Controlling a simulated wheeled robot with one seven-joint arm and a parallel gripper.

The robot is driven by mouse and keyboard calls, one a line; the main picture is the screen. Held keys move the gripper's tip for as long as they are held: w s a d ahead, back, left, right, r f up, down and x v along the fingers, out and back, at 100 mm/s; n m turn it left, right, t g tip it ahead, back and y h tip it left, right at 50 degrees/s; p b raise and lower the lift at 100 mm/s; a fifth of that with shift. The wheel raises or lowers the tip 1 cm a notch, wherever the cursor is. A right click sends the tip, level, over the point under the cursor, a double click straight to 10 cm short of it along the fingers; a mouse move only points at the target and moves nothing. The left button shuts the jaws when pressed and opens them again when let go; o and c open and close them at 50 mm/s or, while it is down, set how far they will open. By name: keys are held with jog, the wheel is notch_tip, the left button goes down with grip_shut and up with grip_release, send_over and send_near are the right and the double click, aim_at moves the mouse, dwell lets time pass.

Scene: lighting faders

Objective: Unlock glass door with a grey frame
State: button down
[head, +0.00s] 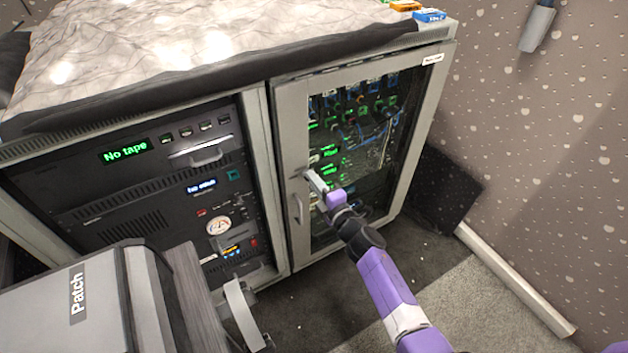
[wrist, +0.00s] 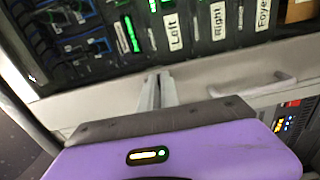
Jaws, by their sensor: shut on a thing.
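The glass door with a grey frame (head: 291,150) is closed on the right half of the cabinet. Its curved handle (head: 298,208) is on the left side of the frame, and it shows in the wrist view (wrist: 262,88). My gripper (head: 308,175) is at the left frame strip, just above the handle. In the wrist view its fingers (wrist: 155,82) are together and reach the frame. They are shut on a small lock piece there, which they mostly hide; I cannot tell its shape or whether it has turned.
Left of the door is a rack of black equipment (head: 120,190) with a "No tape" display. A grey unit labelled "Patch" (head: 95,300) stands at the front left. A cloth-like cover (head: 150,60) lies on the cabinet top. The floor to the right (head: 500,310) is clear.

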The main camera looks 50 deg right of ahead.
jog(key=c, duration=1.6)
grip_release()
jog(key=v, duration=0.7)
jog(key=shift+s+p, duration=0.35)
jog(key=shift+s, duration=0.05)
jog(key=shift+a, duration=0.1)
